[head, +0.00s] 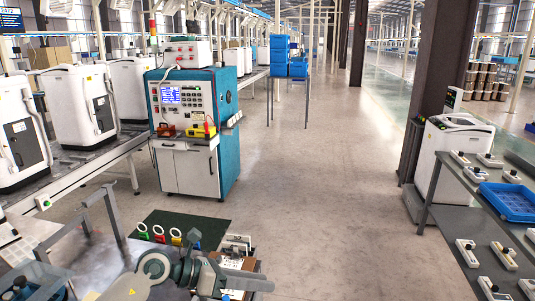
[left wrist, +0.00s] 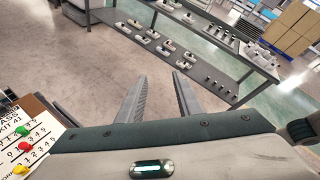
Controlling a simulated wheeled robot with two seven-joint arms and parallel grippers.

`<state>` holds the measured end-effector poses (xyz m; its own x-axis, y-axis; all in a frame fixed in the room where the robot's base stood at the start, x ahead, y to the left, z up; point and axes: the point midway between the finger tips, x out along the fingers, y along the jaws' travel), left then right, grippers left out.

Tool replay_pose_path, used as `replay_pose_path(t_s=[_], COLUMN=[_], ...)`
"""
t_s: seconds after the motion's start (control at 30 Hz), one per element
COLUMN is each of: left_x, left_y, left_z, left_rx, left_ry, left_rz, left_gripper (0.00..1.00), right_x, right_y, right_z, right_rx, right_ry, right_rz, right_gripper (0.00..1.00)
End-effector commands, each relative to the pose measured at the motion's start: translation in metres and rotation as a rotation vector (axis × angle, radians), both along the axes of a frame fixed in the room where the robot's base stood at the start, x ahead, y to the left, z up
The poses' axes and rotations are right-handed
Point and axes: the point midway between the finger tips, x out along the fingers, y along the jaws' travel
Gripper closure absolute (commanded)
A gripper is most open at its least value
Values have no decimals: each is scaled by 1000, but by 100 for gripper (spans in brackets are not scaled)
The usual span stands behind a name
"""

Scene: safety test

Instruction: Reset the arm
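My left arm (head: 150,278) comes in at the bottom left of the head view and reaches to the right, low over a dark green mat. My left gripper (head: 262,275) is at its end, pointing right. In the left wrist view the two fingers of my left gripper (left wrist: 160,78) stand apart with nothing between them, so it is open and empty. My right arm and right gripper are not in view.
Rings with coloured bases (head: 158,233) stand on the mat (head: 205,222) beside my left arm. A teal and white test cabinet (head: 190,165) is ahead on the left. A grey table (head: 455,210) with small devices and a blue tray (head: 510,200) is on the right. The middle floor is clear.

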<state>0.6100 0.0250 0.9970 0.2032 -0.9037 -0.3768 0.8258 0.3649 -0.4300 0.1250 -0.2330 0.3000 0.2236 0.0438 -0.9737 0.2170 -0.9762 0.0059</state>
Motion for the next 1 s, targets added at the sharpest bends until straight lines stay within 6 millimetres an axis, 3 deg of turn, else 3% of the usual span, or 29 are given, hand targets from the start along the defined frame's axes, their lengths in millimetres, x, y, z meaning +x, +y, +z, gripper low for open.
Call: replay_pose_path(t_s=[0.1, 0.23, 0.4, 0.53, 0.67, 0.77, 0.87, 1.0], left_x=[-19, -25, -21, -13, -10, -16, -31, -72], left_y=[-25, -24, 11, 56, 106, 142, 174, 206], left_z=[35, 75, 105, 102, 74, 37, -9, -81], left_rx=[-298, -610, -984, -1239, -1459, -1601, -1713, -1814], left_ry=[73, 175, 345, 499, 669, 812, 959, 1169], left_rz=[61, 168, 362, 549, 768, 957, 1163, 1469], left_gripper=[68, 68, 68, 68, 68, 68, 68, 68], right_x=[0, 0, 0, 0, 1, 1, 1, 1], right_y=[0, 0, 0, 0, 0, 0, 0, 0], right_z=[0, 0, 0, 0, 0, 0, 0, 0], right_rx=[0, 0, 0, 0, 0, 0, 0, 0], right_ry=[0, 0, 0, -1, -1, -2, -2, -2], right_rz=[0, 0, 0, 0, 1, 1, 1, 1], right_gripper=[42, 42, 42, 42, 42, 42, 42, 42])
